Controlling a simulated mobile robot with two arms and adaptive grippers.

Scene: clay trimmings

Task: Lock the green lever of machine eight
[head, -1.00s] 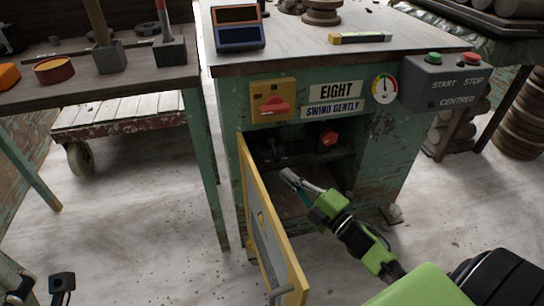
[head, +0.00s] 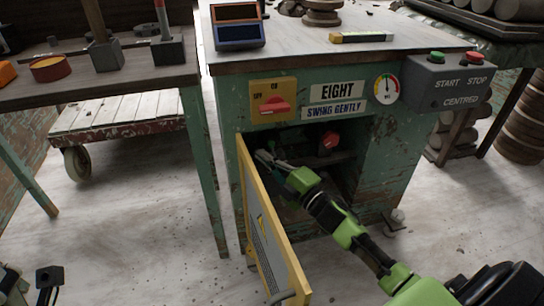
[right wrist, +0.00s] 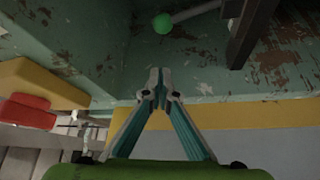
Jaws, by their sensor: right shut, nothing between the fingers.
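Machine eight (head: 395,150) is a worn green cabinet with an EIGHT plate (head: 337,91). Its yellow-framed door (head: 262,235) stands open. The green lever's ball knob (right wrist: 162,23) and grey rod show at the top of the right wrist view, against the green inner wall. In the head view I cannot make out the lever. My right gripper (head: 264,157) reaches into the opening, just behind the door's upper edge. In the right wrist view its fingers (right wrist: 160,76) are shut and empty, apart from the knob. Dark parts of my left gripper (head: 48,278) show at the lower left; its jaws are unclear.
A red knob (head: 329,140) sits inside the opening, right of my right gripper. A yellow switch box with a red handle (head: 274,104) is above. A grey START/STOP box (head: 447,80) is at the upper right. A trolley (head: 115,120) stands at left.

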